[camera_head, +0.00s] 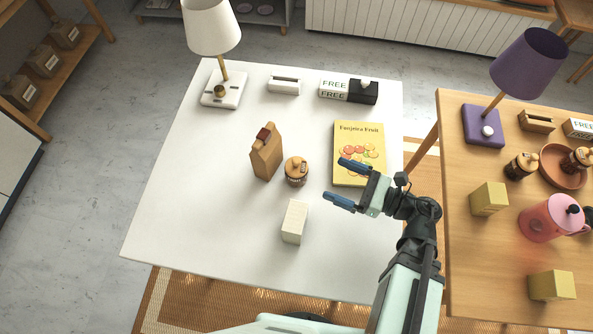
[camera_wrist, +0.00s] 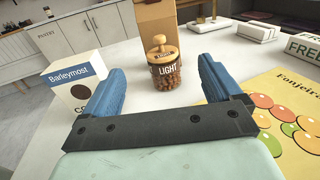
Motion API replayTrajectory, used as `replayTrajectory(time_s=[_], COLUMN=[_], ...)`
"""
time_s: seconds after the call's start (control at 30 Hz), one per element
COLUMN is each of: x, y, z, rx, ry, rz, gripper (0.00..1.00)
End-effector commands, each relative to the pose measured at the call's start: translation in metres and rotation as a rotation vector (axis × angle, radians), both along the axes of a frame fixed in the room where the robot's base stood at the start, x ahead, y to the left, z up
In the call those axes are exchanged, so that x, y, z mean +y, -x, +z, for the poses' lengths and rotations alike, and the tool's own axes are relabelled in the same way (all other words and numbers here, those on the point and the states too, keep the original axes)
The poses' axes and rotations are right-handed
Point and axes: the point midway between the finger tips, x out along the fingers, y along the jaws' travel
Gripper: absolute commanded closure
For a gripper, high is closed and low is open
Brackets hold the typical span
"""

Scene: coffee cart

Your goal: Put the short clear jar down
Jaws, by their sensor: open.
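The short clear jar (camera_head: 296,171) stands upright on the white table (camera_head: 180,200). It has a wooden lid with a round knob and brown contents. In the wrist view the jar (camera_wrist: 165,68), labelled "LIGHT", stands beyond my fingertips, between them in the picture. My gripper (camera_head: 342,182) is open and empty, to the right of the jar in the head view and apart from it. Its blue fingers also show in the wrist view (camera_wrist: 158,78).
A brown paper bag (camera_head: 266,152) stands just left of the jar. A white box (camera_head: 294,222) stands in front, and a yellow book (camera_head: 360,140) lies to the right. A white lamp (camera_head: 212,30) stands at the back. The table's left side is clear.

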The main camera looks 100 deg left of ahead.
Motion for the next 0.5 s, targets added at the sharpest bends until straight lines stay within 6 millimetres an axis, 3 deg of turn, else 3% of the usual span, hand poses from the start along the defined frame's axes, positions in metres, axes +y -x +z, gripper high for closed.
replayTrajectory(time_s=[0.2, 0.37, 0.5], x=[0.001, 0.001, 0.004], y=[0.0, 0.004, 0.019], z=[-0.026, -0.033, -0.033], rx=[0.001, 0.0, 0.0], ry=[0.003, 0.0, -0.001], rz=[0.0, 0.001, 0.003], gripper=[0.08, 0.08, 0.08])
